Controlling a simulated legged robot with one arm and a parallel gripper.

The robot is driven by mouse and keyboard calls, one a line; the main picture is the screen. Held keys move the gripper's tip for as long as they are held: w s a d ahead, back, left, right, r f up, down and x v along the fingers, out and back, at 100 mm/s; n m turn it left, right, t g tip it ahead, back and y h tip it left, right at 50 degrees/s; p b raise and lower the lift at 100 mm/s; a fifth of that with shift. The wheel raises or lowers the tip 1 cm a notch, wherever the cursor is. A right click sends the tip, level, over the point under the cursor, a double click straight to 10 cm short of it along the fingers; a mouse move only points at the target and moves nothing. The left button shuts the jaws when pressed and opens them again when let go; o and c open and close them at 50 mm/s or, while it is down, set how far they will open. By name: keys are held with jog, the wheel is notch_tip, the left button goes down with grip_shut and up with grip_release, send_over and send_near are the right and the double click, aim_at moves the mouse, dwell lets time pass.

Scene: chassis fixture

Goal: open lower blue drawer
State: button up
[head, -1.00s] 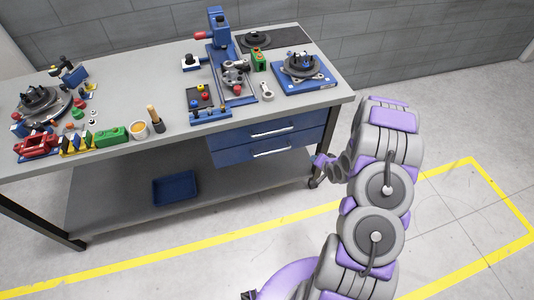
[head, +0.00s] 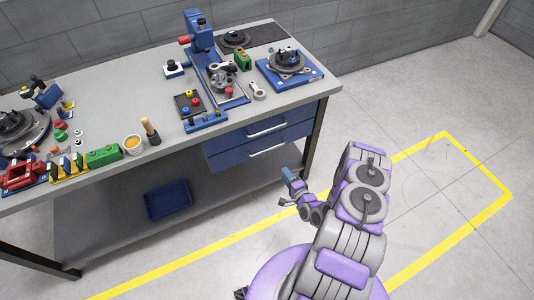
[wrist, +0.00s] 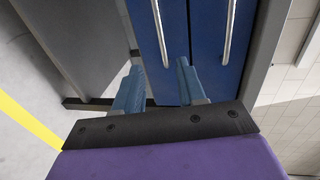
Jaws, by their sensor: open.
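The lower blue drawer (head: 228,157) is under the right part of the workbench, below the upper blue drawer (head: 228,139). Its pale bar handle (head: 267,148) runs along its front. Both drawers look shut. My gripper (head: 288,178) is in front of and below the lower drawer, apart from it. In the wrist view the picture is turned, with the lower drawer (wrist: 174,75) left of the upper one (wrist: 205,50). There my open gripper (wrist: 158,72) has its blue fingers on either side of the line of the lower handle (wrist: 160,32), with nothing between them.
The workbench top (head: 120,92) holds fixtures and parts. A blue bin (head: 167,199) sits on the lower shelf (head: 110,235). A dark table leg (head: 316,135) stands right of the drawers. The floor to the right (head: 420,200) is clear, with yellow tape (head: 478,165).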

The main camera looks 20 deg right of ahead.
jog(key=w+f+b, duration=0.1)
jog(key=w, duration=0.7)
jog(key=w+f+b, duration=0.2)
jog(key=w, duration=0.6)
jog(key=shift+w+a+f, duration=0.2)
jog(key=shift+f, duration=0.05)
jog(key=shift+c, duration=0.4)
grip_shut()
